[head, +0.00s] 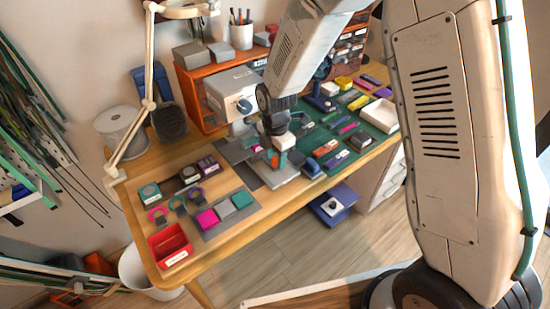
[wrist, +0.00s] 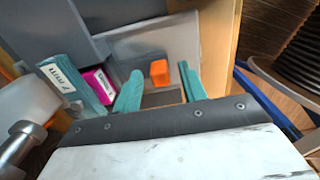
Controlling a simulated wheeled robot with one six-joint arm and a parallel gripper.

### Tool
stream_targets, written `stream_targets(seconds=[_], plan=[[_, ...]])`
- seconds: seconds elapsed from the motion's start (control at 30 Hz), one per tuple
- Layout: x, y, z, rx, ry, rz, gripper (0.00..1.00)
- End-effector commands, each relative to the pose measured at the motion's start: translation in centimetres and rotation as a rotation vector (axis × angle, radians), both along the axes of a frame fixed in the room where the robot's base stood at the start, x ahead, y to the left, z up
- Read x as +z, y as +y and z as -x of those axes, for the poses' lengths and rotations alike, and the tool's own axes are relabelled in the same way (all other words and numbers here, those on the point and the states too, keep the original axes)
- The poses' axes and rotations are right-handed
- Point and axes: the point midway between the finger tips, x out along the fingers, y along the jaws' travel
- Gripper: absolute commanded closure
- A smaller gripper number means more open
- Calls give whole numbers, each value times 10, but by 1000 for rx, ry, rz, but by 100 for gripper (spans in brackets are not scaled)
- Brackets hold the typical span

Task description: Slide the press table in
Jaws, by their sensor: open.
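A pale grey plate (head: 284,180), which looks like the press table, lies near the front edge of the wooden bench, below my arm. In the wrist view a pale grey plate (wrist: 180,46) lies beyond my fingers. A small orange block (wrist: 159,72) stands on it, between and just past the two teal fingertips. My gripper (wrist: 158,84) is open, with nothing held between the fingers. In the head view my gripper (head: 273,158) is low over the plate. Whether a finger touches the block or plate cannot be told.
A magenta block (wrist: 98,84) and a teal labelled box (wrist: 66,86) sit left of my fingers. A green mat (head: 372,132) with many small parts lies to the right. A red bin (head: 170,246) stands at the bench's front left.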

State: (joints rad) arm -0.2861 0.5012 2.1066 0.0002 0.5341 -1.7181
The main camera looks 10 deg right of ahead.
Motion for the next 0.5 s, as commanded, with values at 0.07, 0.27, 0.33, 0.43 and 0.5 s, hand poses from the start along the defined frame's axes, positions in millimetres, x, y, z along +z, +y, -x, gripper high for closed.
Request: stream_targets(seconds=[0.07, 0.27, 0.33, 0.43, 0.5], plan=[[12, 0, -1, 0, -4, -1, 58], [45, 0, 0, 0, -4, -1, 58], [54, 1, 0, 0, -3, -1, 58], [64, 1, 0, 0, -2, -1, 58], [68, 1, 0, 1, -1, 0, 58]])
